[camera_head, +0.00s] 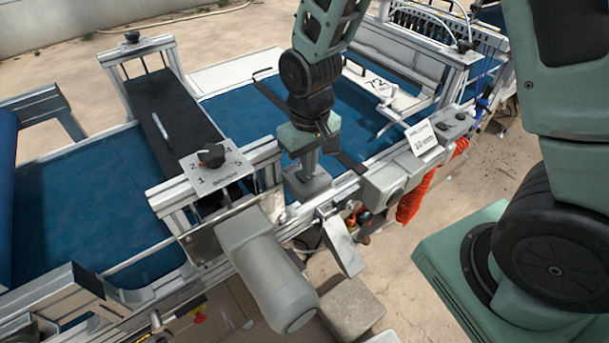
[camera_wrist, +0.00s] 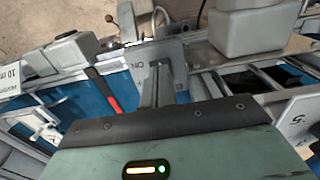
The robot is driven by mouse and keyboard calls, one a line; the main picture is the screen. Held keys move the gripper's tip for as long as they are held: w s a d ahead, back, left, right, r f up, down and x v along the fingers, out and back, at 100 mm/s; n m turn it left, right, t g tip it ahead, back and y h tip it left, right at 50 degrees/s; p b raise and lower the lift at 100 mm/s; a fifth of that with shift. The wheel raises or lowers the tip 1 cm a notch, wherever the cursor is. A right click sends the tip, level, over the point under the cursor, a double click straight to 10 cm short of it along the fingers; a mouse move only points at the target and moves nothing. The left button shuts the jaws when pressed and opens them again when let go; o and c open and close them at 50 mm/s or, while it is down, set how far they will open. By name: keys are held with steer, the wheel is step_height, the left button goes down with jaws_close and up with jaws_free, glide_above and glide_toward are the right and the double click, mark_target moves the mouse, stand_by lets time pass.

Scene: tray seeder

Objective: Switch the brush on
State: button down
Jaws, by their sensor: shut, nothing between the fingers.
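A grey switch plate (camera_head: 308,187) sits on the machine's near rail, below my gripper (camera_head: 310,166). In the wrist view the plate (camera_wrist: 142,54) carries lettering that reads as an upside-down "ON". My gripper (camera_wrist: 160,72) is shut and empty, its fingers pointing down at the plate. The fingers hide part of the plate, and I cannot tell whether they touch it. The switch's position is not clear. To the left is a plate marked BRUSH (camera_head: 231,171), with a black knob (camera_head: 211,155) and numbers. A black cover (camera_head: 168,108) spans the blue belt behind it.
A large grey motor (camera_head: 265,265) juts out in front of the rail, left of my gripper. A grey box with a white label (camera_head: 424,138) and an orange coiled cable (camera_head: 412,200) are to the right. The blue belt (camera_head: 245,110) lies behind.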

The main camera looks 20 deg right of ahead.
mark_target(307, 179)
steer(key=shift+f+b, duration=0.7)
steer(key=shift+f, duration=0.25)
stand_by(0.6)
steer(key=shift+r, duration=0.1)
step_height(307, 179, up, 7)
steer(key=p, duration=0.6)
stand_by(0.7)
steer(key=shift+s+a, duration=0.2)
steer(key=shift+a, duration=0.05)
steer(key=s+a+r+n+b, duration=0.2)
steer(key=s+a+b, duration=0.1)
steer(key=s, duration=0.6)
steer(key=s+a+r+n+b, duration=0.2)
steer(key=s+n+b, duration=0.1)
steer(key=s, duration=0.5)
steer(key=shift+s+a+r+n+y+b, duration=0.15)
steer(key=shift+s+a+n+y+b, duration=0.2)
steer(key=shift+b, duration=0.45)
